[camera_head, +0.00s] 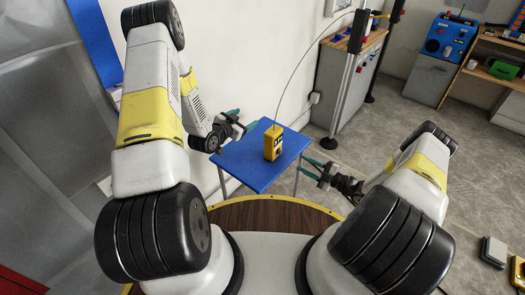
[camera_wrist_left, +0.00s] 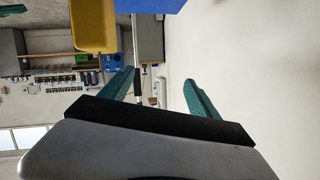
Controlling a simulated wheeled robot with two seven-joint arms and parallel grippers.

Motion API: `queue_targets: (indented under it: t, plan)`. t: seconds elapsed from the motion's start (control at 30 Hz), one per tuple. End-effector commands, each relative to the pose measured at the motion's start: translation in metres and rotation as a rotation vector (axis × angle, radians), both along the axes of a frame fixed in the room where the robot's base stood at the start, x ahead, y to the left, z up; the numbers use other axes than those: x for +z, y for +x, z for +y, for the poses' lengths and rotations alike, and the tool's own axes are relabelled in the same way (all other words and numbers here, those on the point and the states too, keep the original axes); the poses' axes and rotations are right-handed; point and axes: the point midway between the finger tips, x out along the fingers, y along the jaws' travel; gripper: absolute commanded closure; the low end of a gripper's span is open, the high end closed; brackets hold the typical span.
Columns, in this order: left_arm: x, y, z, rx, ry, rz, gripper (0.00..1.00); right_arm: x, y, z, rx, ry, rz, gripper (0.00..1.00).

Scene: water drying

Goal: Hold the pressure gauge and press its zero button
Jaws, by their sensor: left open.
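The pressure gauge (camera_head: 273,143) is a yellow box with a dark face, upright on a blue table (camera_head: 245,172). Its zero button is too small to make out. My left gripper (camera_head: 243,120) is open and empty by the table's far left edge, apart from the gauge. In the left wrist view its two teal fingers (camera_wrist_left: 160,78) are spread. The yellow gauge body (camera_wrist_left: 93,28) shows at the top left there, outside the fingers. My right gripper (camera_head: 306,166) is open and empty just off the table's right side, apart from the gauge.
A white wall stands behind the table. A grey cabinet (camera_head: 340,90) and a metal post (camera_head: 350,70) are at the back right. A blue machine (camera_head: 447,40) is farther off. The tabletop around the gauge is clear, and the floor to the right is mostly free.

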Motion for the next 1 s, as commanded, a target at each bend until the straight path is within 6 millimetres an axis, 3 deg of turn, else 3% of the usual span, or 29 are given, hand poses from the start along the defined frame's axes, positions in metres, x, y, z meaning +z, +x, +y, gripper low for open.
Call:
queue_targets:
  t: [0.03,0.13,0.4,0.7,1.0]
  plan:
    - [-0.02,-0.008,-0.004,-0.01,-0.022,-0.01,0.29,0.0,0.0,0.0,0.0,0.0,0.0,0.64]
    - [-0.047,-0.025,-0.013,-0.029,-0.068,-0.056,0.29,0.0,0.0,0.0,0.0,0.0,0.0,0.64]
    - [-0.093,-0.051,-0.055,-0.065,-0.268,-0.138,0.29,0.0,0.0,0.0,0.0,0.0,0.0,0.64]
    - [-0.11,-0.057,-0.079,-0.092,-0.383,-0.141,0.29,0.0,0.0,0.0,0.0,0.0,0.0,0.64]
    - [-0.11,-0.021,-0.101,-0.093,-0.385,-0.141,0.29,0.0,0.0,0.0,0.0,0.0,0.0,0.64]
